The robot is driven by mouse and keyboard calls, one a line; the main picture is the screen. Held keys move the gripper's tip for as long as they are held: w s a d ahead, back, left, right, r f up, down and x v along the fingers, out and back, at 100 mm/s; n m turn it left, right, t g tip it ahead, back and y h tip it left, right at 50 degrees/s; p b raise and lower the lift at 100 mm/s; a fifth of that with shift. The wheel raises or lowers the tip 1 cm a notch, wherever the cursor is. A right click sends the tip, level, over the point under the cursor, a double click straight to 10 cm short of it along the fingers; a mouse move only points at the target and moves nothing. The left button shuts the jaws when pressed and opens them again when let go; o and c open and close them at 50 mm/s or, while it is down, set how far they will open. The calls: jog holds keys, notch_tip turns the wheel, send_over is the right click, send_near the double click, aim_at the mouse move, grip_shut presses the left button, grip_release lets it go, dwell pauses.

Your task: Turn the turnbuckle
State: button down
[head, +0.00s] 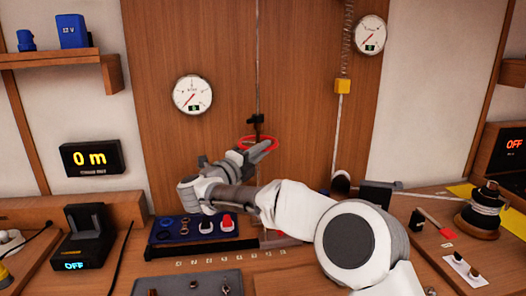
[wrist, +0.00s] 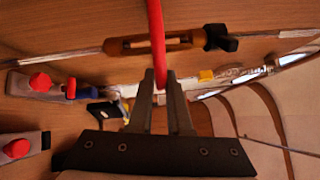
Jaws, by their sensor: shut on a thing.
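The turnbuckle shows in the wrist view as a brown, slotted body (wrist: 185,40) with a dark end piece, lying along a thin line. The body is hard to make out against the wood in the head view.
Two round gauges (head: 192,94) (head: 370,35) hang on the wooden panel. A yellow block (head: 342,86) hangs below a spring at right. A display (head: 90,158) reads 0 m. A blue tray (head: 165,238) with rings and shackles sits below my arm. A spool (head: 481,210) stands right.

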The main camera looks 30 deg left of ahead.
jog(key=shift+r, duration=0.3)
jog(key=c, duration=0.9)
grip_release()
jog(key=shift+f, duration=0.15)
jog(key=shift+s, duration=0.15)
jog(key=s+a+f, duration=0.1)
jog(key=s, duration=1.6)
jog(key=shift+a+f, duration=0.3)
jog(key=shift+a, duration=0.1)
